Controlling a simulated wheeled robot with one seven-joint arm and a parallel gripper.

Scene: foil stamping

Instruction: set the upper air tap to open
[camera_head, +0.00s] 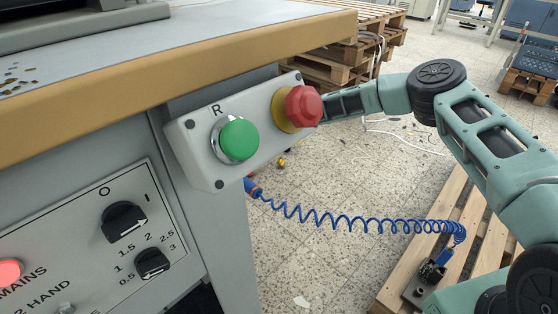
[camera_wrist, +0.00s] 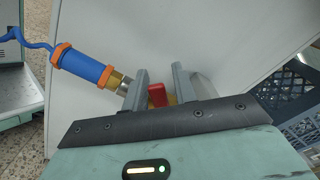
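In the wrist view, an air tap with a red handle (camera_wrist: 157,95) sits between the two grey fingers of my gripper (camera_wrist: 160,84). The fingers stand apart, with a gap on each side of the handle. The tap's brass fitting (camera_wrist: 118,82) shows to the left of the fingers and joins a blue hose connector (camera_wrist: 82,66) with orange rings. Most of the tap body is hidden behind the fingers and the gripper's dark front edge. Only one tap is visible. In the head view, my gripper is hidden behind the button box.
The grey button box (camera_head: 205,165) has a green button (camera_head: 238,139) and a red mushroom button (camera_head: 302,106). A blue coiled hose (camera_head: 350,222) hangs toward a wooden pallet (camera_head: 405,270). A pale panel (camera_wrist: 215,35) lies behind the tap, with a dark crate (camera_wrist: 292,88) at right.

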